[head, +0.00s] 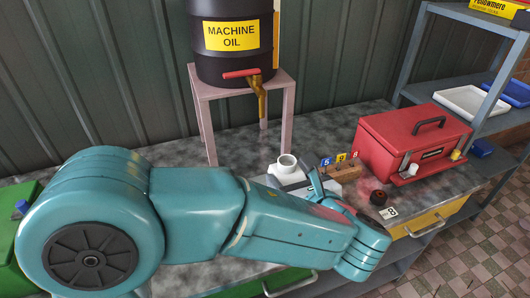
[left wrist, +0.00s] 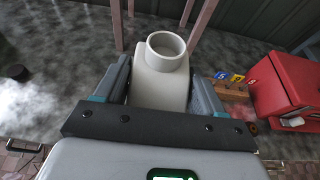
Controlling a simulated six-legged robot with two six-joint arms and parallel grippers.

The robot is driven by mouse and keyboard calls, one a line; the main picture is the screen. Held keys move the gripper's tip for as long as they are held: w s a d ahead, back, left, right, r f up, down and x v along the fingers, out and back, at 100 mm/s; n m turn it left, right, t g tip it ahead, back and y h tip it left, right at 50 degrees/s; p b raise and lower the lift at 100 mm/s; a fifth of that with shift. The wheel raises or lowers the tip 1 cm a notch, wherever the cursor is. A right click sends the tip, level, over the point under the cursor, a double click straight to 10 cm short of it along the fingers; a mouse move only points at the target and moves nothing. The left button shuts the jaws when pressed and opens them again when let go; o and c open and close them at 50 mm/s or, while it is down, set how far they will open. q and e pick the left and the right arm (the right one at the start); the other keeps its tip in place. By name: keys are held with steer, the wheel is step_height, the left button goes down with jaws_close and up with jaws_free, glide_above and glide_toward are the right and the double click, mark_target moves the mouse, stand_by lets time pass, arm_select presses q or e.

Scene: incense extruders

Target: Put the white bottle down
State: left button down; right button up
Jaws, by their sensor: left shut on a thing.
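The white bottle (head: 286,167) has a wide, open round neck and stands upright over the grey worktop, in front of the drum stand. In the left wrist view the bottle (left wrist: 160,84) sits between the two fingers of my left gripper (left wrist: 158,92), which is shut on its body. In the head view my left gripper (head: 312,182) is partly hidden by my own arm, which also covers the lower part of the bottle. I cannot tell whether the bottle's base touches the worktop. My right gripper is not in view.
A black machine oil drum (head: 232,65) with a brass tap rests on a pink stand (head: 203,112) behind the bottle. A wooden block with numbered tags (head: 343,173), a dark round object (head: 378,197) and a red toolbox (head: 412,143) stand to the right. Worktop left of the stand is bare.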

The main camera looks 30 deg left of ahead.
arm_select(q)
steer(key=w+a+f+p, duration=0.1)
steer(key=w+a+p, duration=0.1)
steer(key=w+a, duration=0.7)
steer(key=shift+w+a+f+p, duration=0.15)
steer(key=shift+w+a+p, duration=0.2)
steer(key=shift+a, duration=0.65)
steer(key=shift+f, duration=0.1)
steer(key=shift+c, duration=0.5)
jaws_free()
steer(key=shift+s, duration=0.1)
